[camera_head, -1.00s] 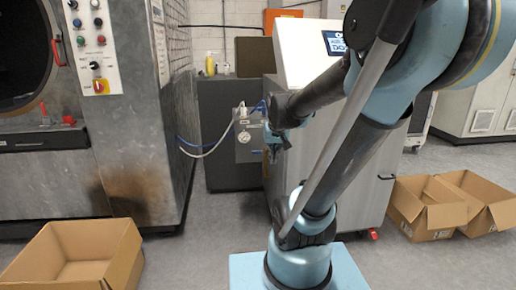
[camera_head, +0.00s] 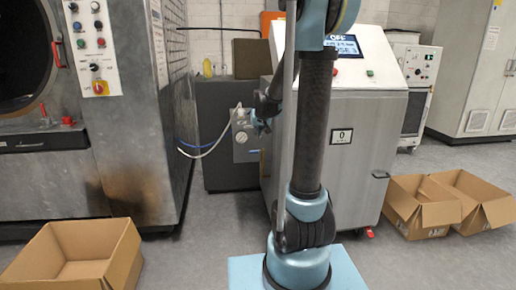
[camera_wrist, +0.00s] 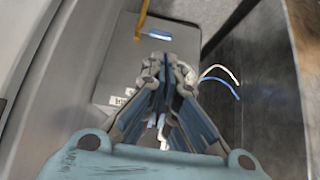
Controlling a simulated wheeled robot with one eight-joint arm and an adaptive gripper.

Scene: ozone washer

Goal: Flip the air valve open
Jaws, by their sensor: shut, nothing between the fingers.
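A small grey air panel (camera_head: 246,153) with a round gauge (camera_head: 241,137) is on the left side of the ozone machine (camera_head: 350,165). My gripper (camera_head: 262,126) is close to the right side of this panel, at about gauge height. In the wrist view my gripper (camera_wrist: 165,66) is shut and empty, with its fingertips in front of a grey box face (camera_wrist: 122,72) that carries white labels. A small blue part (camera_wrist: 160,34) shows just beyond the fingertips; I cannot tell whether it is the valve handle. The fingers may hide the valve, and contact is unclear.
A white hose (camera_head: 208,148) and a blue hose run left from the panel. A dark grey cabinet (camera_head: 215,105) stands behind. The large washer (camera_head: 135,150) is at left. Open cardboard boxes (camera_head: 80,262) (camera_head: 425,215) sit on the floor at both sides.

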